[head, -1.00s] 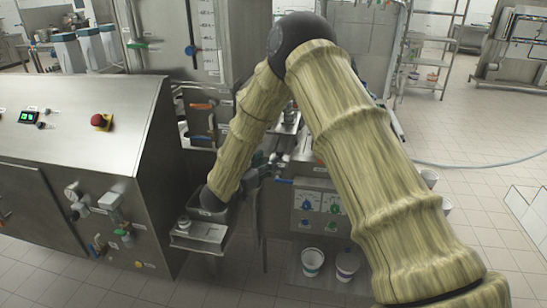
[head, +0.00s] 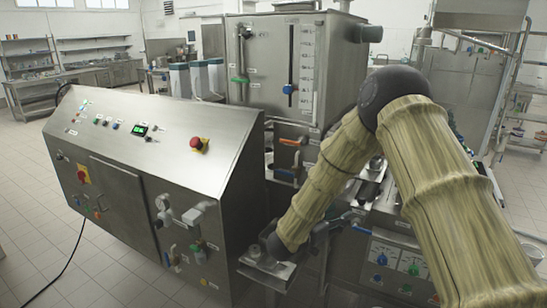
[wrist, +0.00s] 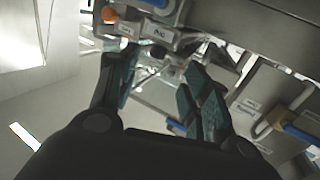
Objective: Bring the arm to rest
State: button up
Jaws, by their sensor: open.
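My arm, with yellowish ribbed links (head: 455,190) and a dark elbow (head: 395,95), reaches in from the lower right of the head view and bends down to the left. Its dark wrist end is low, by a small metal ledge (head: 262,272) at the machine. My gripper (wrist: 160,85) shows in the wrist view with its two dark green-grey fingers apart and nothing between them. Metal fittings and a labelled block (wrist: 160,32) lie beyond the fingertips. In the head view the gripper is small and partly hidden among machine parts.
A steel control cabinet (head: 130,180) with a red emergency button (head: 199,144) stands left of the arm. A tall steel tank unit (head: 270,70) stands behind it. A panel with blue and green dials (head: 395,260) is close below the arm. Open floor (head: 50,220) lies left.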

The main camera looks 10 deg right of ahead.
jog(key=s+a+f+n+y, duration=0.1)
jog(key=s+f+n+y, duration=0.3)
jog(key=f, duration=0.5)
jog(key=s+a+f+n+y, duration=0.1)
jog(key=s+f+y, duration=0.2)
jog(key=s+f, duration=0.5)
jog(key=s+a+f+n+y, duration=0.2)
jog(key=s+f+n+y, duration=0.15)
jog(key=f, duration=0.65)
jog(key=s+a+f+n+g+y, duration=0.1)
jog(key=s+f+g, duration=0.3)
jog(key=s, duration=1.3)
jog(key=s+a+f+n+g+y, duration=0.1)
jog(key=s+f+g+y, duration=0.3)
jog(key=s, duration=1.3)
jog(key=shift+s+f+n+g, duration=0.25)
jog(key=shift+f+n+g, duration=0.2)
jog(key=shift+f+g, duration=0.2)
